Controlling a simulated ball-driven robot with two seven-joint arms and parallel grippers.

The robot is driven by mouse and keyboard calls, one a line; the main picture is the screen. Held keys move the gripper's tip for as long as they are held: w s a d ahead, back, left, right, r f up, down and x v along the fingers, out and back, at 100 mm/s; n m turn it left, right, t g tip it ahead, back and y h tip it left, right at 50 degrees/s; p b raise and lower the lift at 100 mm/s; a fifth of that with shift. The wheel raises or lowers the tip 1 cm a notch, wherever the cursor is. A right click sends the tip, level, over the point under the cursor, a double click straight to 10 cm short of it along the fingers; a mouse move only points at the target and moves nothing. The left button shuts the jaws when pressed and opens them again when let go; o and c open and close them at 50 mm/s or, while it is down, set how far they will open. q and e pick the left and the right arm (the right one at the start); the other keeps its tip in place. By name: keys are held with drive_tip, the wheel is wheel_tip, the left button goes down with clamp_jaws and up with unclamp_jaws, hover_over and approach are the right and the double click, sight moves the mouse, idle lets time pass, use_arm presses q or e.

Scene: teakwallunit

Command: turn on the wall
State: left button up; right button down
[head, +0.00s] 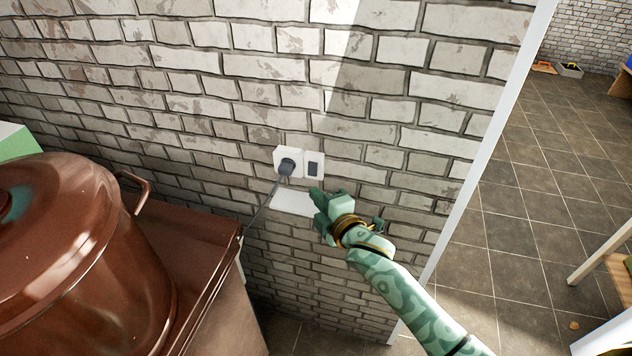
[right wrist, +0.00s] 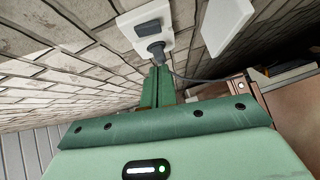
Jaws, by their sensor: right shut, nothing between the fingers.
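A white wall plate (head: 307,155) is on the brick wall, with a dark rocker switch (head: 314,169) on its right half and a dark plug (head: 287,166) with a cord on its left half. In the right wrist view, the switch (right wrist: 148,28) and the plug (right wrist: 156,48) show just beyond my fingertips. My green right gripper (head: 317,192) is shut and empty, just below the switch in the head view. In the right wrist view its fingers (right wrist: 157,72) point toward the plate; I cannot tell whether they touch it. My left gripper is out of view.
A blank white panel (head: 292,203) is below the plate, partly behind my right gripper. A large brown pot (head: 80,250) stands on a brown cabinet (head: 195,240) at left. The wall ends at a white edge (head: 490,160) at right, with open tiled floor beyond.

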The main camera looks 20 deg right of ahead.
sight(308, 172)
drive_tip(key=w, duration=0.2)
drive_tip(key=w+d, duration=0.1)
drive_tip(key=w, duration=0.1)
drive_tip(key=w+f, duration=0.1)
drive_tip(key=w, duration=0.1)
drive_tip(key=shift+w+d+b, duration=0.15)
drive_tip(key=shift+d+b, duration=0.15)
drive_tip(key=shift+b, duration=0.1)
